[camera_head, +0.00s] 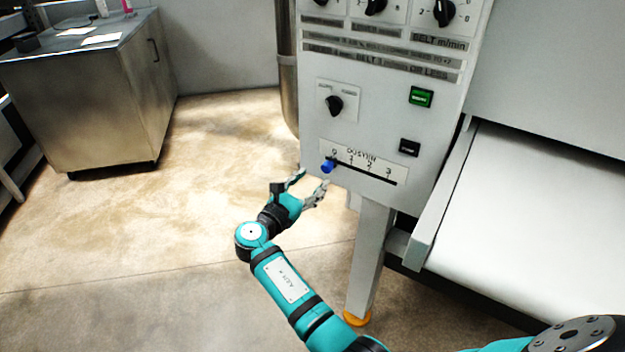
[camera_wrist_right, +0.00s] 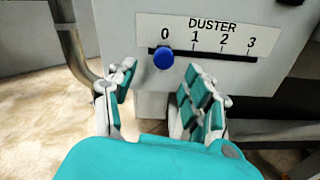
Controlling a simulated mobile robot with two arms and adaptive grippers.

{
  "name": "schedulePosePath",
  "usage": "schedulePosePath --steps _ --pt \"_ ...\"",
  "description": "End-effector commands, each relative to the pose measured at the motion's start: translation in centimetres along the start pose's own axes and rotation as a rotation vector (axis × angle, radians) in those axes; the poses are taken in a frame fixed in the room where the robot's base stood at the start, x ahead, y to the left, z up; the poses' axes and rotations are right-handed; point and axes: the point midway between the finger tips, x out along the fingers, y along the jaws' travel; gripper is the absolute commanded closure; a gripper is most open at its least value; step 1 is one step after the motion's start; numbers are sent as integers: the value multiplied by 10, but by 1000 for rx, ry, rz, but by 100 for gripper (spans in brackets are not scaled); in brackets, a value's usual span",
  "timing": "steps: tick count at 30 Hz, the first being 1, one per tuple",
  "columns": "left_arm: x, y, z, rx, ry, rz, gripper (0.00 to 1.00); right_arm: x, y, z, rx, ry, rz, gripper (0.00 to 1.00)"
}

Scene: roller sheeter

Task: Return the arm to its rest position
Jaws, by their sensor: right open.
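My right gripper (camera_head: 309,189) is in front of the lower left of the control panel, below the duster slider. It also shows in the right wrist view (camera_wrist_right: 160,100), with its two fingers spread apart and nothing between them. The blue duster knob (camera_head: 328,166) sits at the left end of its slot, near the 0 mark. In the right wrist view the blue knob (camera_wrist_right: 163,58) is ahead of the gap between the fingers, apart from them. My left gripper does not show.
The control panel (camera_head: 375,115) has dials, a green button (camera_head: 420,97) and a black button (camera_head: 409,147). The white belt (camera_head: 540,215) lies to the right. A panel leg (camera_head: 368,255) stands below. A metal cabinet (camera_head: 90,100) is at the back left; the floor between is clear.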

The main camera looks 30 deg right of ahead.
Motion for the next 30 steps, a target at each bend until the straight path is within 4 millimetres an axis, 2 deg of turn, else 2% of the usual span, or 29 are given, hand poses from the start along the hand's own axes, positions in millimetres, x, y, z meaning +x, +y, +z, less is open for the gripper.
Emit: schedulePosePath --steps 9,11,13,14,17,18,20,21,24,26,27,29,30 --pt "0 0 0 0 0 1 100 0 0 -2 1 4 2 49" --pt "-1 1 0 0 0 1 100 0 -2 -10 4 21 8 49" --pt "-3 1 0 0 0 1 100 -1 -7 -31 16 69 22 49" --pt "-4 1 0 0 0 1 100 -2 -10 -45 25 101 31 49" --pt "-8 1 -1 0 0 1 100 -10 -30 -104 76 244 52 49" --pt "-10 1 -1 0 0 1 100 -16 -41 -132 106 315 53 49" --pt "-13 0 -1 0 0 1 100 -28 -61 -172 156 422 43 49" --pt "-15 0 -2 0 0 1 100 -36 -76 -198 193 493 29 49" --pt "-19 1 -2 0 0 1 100 -64 -118 -257 291 661 -35 49" --pt "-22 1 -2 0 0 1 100 -82 -146 -289 355 755 -92 49" --pt "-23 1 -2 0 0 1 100 -96 -167 -308 400 814 -138 49" --pt "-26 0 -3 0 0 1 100 -117 -199 -334 471 896 -216 49" --pt "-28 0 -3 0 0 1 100 -132 -222 -350 521 945 -278 49"
